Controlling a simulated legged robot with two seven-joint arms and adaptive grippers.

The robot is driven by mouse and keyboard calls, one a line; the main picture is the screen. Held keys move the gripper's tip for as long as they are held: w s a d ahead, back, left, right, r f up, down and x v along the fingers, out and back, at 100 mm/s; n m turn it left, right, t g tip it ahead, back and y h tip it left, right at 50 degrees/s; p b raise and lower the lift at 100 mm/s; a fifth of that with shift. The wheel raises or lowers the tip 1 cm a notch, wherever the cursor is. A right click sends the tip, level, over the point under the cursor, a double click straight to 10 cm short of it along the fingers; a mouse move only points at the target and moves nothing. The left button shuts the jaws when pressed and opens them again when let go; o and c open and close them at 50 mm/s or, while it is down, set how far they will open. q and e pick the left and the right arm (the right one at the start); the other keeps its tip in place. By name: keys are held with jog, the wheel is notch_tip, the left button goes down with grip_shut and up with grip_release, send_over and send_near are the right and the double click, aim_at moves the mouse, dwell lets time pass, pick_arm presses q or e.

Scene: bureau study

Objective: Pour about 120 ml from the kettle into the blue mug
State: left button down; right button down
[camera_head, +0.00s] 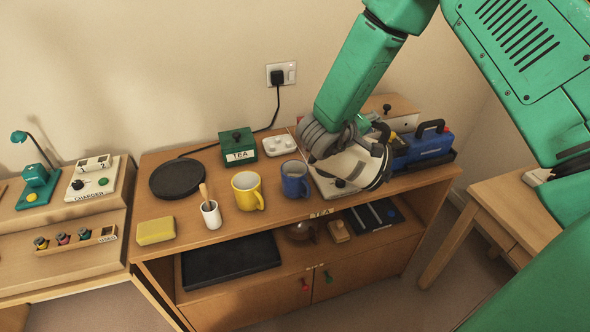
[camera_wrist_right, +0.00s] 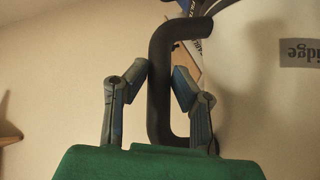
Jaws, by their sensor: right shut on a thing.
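The blue mug (camera_head: 295,181) stands upright on the cabinet top, to the right of a yellow mug (camera_head: 247,190). My right gripper (camera_head: 331,142) is shut on the kettle, just right of and behind the blue mug. The pale kettle (camera_head: 358,166) looks tilted, and my gripper and forearm hide part of it. In the right wrist view, the fingers (camera_wrist_right: 161,82) stand on either side of the black kettle handle (camera_wrist_right: 161,108). The spout and any liquid cannot be made out. The inside of the blue mug is too small to judge. My left gripper is out of view.
A blue toolbox (camera_head: 425,150) stands right of the kettle. The front edge is close to the mugs.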

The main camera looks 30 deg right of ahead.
jog(key=shift+w+a+r, duration=0.15)
jog(key=shift+r, duration=0.15)
jog(key=shift+w+a+r, duration=0.15)
jog(key=shift+a+r, duration=0.15)
jog(key=shift+a, duration=0.15)
jog(key=shift+w+a+r+n+h, duration=0.2)
jog(key=shift+a+r+n+h, duration=0.1)
jog(key=shift+a+r+n, duration=0.1)
jog(key=shift+w+r, duration=0.1)
jog(key=shift+w, duration=0.25)
jog(key=shift+w+a+r, duration=0.1)
jog(key=shift+a+r, duration=0.05)
jog(key=shift+a, duration=0.2)
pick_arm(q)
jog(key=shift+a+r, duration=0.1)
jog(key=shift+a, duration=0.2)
pick_arm(e)
jog(key=shift+a, duration=0.15)
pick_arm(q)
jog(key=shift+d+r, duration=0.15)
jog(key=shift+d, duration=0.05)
pick_arm(e)
jog(key=shift+w+h, duration=0.2)
jog(key=shift+h, duration=0.1)
